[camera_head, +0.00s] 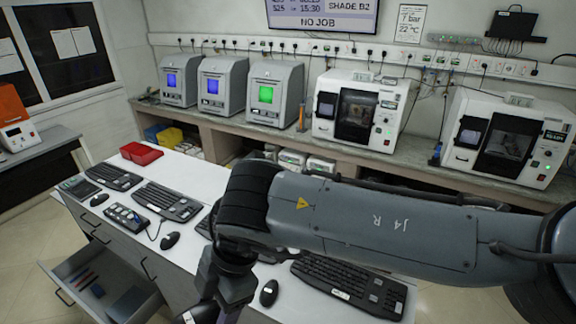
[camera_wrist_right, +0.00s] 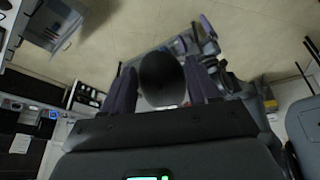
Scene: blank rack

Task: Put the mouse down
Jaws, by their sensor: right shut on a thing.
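My right gripper (camera_head: 212,313) hangs at the bottom of the head view, by the desk's front edge. In the wrist view its two fingers (camera_wrist_right: 161,92) are shut on a dark rounded mouse (camera_wrist_right: 162,78), with the floor behind it. The held mouse is mostly hidden in the head view. Other black mice lie on the white desk: one at far left (camera_head: 100,199), one in the middle (camera_head: 170,240), and one (camera_head: 269,292) left of the right keyboard (camera_head: 350,283). My left gripper is not in view.
The white desk (camera_head: 190,165) carries several keyboards, a red tray (camera_head: 141,153) and a small control box (camera_head: 127,218). A drawer (camera_head: 75,262) stands open at front left. My right arm hides part of the desk. Machines line the back counter (camera_head: 215,121).

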